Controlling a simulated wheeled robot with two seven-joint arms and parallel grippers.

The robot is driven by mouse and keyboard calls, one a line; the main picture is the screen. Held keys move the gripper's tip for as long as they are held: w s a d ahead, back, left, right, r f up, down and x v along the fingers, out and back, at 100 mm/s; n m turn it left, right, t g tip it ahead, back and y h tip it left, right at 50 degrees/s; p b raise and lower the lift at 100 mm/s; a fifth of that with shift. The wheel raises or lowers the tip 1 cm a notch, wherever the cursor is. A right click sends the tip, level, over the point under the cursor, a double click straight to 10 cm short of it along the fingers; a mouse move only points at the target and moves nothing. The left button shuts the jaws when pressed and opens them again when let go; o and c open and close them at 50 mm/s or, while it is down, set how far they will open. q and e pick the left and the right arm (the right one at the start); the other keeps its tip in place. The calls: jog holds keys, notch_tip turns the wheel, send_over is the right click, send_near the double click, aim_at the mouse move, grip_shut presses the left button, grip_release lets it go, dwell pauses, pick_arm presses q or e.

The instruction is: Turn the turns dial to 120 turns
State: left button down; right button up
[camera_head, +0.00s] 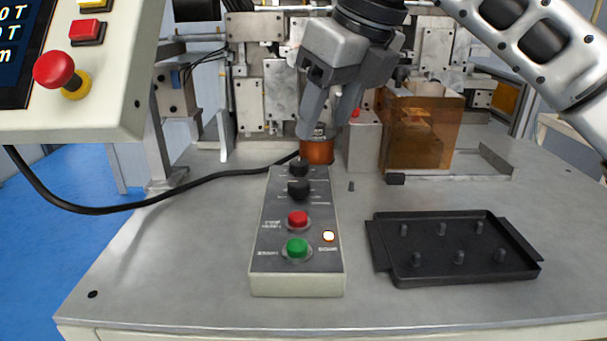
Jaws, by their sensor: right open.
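A grey control box (295,283) stands on the metal table, sloping up away from me. Two black dials sit on its upper part, a far dial (299,167) and a nearer dial (298,188). Their labels are too small to read, so I cannot tell which is the turns dial or where it points. My right gripper (326,125) comes down from the upper right. My left gripper is not in view.
The box also carries a red button (298,219), a green button (297,248) and a small lit lamp (328,236). A copper coil (318,152) stands behind it. A black pegged tray (455,273) lies right. A panel with an emergency stop (55,70) fills the upper left.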

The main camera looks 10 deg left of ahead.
aim_at(301, 183)
jog(key=x, duration=1.1)
jog(key=shift+w+a+f, duration=0.15)
jog(key=shift+a+f, duration=0.05)
jog(key=shift+f, duration=0.05)
jog(key=c, duration=1)
